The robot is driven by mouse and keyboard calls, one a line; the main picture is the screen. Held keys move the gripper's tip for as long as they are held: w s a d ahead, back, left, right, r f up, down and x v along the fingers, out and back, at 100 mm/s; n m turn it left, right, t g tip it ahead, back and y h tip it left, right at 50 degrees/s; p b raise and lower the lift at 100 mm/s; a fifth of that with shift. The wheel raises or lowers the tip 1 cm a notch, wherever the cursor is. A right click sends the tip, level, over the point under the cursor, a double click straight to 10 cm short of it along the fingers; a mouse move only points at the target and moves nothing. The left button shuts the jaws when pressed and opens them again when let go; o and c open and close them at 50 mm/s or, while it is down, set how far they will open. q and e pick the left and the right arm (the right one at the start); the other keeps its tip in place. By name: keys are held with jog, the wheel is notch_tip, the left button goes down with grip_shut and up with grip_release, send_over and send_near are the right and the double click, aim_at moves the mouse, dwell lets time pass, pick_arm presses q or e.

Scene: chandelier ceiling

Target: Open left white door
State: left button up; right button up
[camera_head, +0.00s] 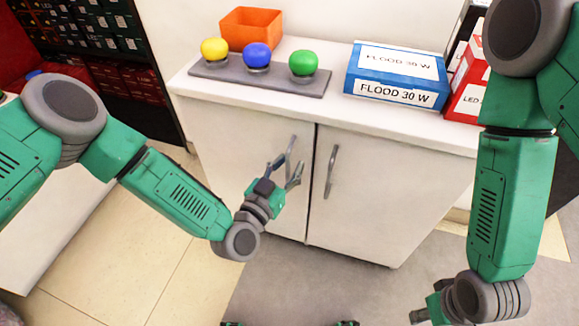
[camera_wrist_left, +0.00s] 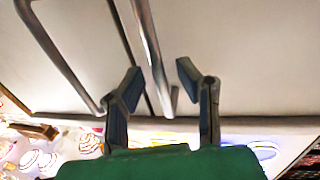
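The left white door (camera_head: 245,150) of the low cabinet is closed in the head view. Its silver handle (camera_head: 292,145) stands near the middle seam. My left gripper (camera_head: 284,173) is open at the handle's lower part. In the left wrist view, the handle (camera_wrist_left: 152,50) extends between the two spread fingers of my left gripper (camera_wrist_left: 160,85), with gaps on both sides. My right gripper (camera_head: 430,311) is low at the right, in front of the cabinet, and its fingers are too unclear to read.
The right door (camera_head: 385,190) is closed, with its own handle (camera_head: 331,172) close beside my left gripper. On the countertop (camera_head: 345,112) are a grey strip with colored buttons, an orange bin (camera_head: 250,27), and a blue box (camera_head: 397,75). Floor in front is clear.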

pick_arm(q)
jog(key=shift+a, duration=0.3)
grip_shut()
jog(key=shift+d, duration=0.25)
